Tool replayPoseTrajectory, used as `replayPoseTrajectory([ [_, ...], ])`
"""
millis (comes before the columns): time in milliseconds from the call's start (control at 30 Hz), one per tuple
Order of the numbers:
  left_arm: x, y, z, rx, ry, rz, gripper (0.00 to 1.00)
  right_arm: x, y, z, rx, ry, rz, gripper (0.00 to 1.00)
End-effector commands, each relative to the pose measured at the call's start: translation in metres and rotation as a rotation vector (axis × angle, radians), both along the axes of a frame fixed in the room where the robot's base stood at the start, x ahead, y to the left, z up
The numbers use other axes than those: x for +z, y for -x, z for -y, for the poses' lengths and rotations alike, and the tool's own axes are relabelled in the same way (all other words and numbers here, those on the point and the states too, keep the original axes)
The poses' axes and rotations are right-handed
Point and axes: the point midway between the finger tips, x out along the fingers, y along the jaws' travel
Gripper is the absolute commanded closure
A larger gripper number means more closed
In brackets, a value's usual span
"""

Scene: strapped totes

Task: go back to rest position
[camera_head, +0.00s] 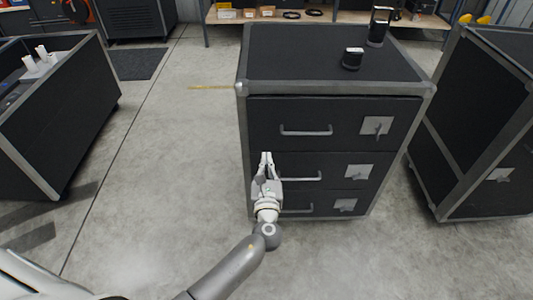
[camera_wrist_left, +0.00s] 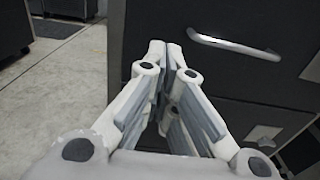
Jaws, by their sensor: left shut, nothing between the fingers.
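My left gripper (camera_head: 266,158) is in front of the left side of a black drawer cabinet (camera_head: 300,68) with grey metal edges. The gripper's fingers are together with nothing between them. It also shows in the left wrist view (camera_wrist_left: 165,48), pointing at the drawer fronts, with a silver handle (camera_wrist_left: 235,43) to the right of the fingertips. The three drawers look shut in the head view. The middle drawer's handle (camera_head: 303,178) is just right of the gripper. I cannot tell from these views whether the fingers touch the cabinet. My right gripper is not in view.
A black case (camera_head: 60,125) with white items stands at the left. Another black cabinet (camera_head: 485,110) stands close at the right. Two small dark objects stand on the drawer cabinet's top. A shelf (camera_head: 330,18) runs along the back. The floor (camera_head: 170,150) left of the drawer cabinet is clear.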

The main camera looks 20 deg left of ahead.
Motion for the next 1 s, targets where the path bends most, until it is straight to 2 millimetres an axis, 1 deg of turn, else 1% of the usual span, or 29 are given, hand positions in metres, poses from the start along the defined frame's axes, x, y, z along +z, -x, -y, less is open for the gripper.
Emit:
replayPoseTrajectory([
  [100, 0.0, 0.006, 0.002, -0.001, 0.0, 0.0, 1.0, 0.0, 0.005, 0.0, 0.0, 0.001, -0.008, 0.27],
  [267, -0.002, 0.008, 0.003, -0.001, 0.007, -0.004, 1.0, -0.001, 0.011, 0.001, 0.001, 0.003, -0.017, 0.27],
  [333, -0.014, 0.01, 0.001, -0.002, 0.043, -0.024, 1.0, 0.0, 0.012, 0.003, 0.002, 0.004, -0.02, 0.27],
  [367, -0.023, 0.012, 0.001, -0.002, 0.069, -0.04, 1.0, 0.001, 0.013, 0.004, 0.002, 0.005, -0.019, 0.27],
  [467, -0.072, 0.025, -0.004, 0.005, 0.223, -0.12, 1.0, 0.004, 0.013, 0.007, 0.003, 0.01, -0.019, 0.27],
  [500, -0.098, 0.033, -0.006, 0.016, 0.31, -0.16, 1.0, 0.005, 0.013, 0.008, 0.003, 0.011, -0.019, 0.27],
  [533, -0.118, 0.041, -0.007, 0.03, 0.381, -0.192, 1.0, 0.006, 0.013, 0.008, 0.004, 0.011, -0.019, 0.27],
  [567, -0.139, 0.051, -0.008, 0.049, 0.457, -0.225, 1.0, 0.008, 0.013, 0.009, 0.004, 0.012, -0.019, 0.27],
  [600, -0.167, 0.066, -0.011, 0.08, 0.562, -0.265, 1.0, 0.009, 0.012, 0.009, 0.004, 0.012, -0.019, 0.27],
  [667, -0.206, 0.09, -0.014, 0.14, 0.717, -0.32, 1.0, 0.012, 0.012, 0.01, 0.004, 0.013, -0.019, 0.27],
  [700, -0.231, 0.109, -0.015, 0.187, 0.82, -0.353, 1.0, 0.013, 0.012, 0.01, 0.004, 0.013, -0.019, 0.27],
  [767, -0.266, 0.14, -0.018, 0.276, 0.974, -0.393, 1.0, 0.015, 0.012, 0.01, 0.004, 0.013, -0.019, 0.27],
  [800, -0.288, 0.161, -0.02, 0.346, 1.076, -0.413, 1.0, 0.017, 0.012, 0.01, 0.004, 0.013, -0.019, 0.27],
  [867, -0.318, 0.197, -0.022, 0.463, 1.227, -0.434, 1.0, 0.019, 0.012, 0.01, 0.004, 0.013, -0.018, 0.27],
  [900, -0.336, 0.222, -0.023, 0.551, 1.324, -0.439, 1.0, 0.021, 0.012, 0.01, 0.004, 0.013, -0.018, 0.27],
  [967, -0.361, 0.262, -0.026, 0.698, 1.468, -0.432, 1.0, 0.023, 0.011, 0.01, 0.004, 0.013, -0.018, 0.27],
  [1000, -0.375, 0.289, -0.027, 0.805, 1.56, -0.417, 1.0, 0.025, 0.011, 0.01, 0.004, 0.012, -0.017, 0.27],
])
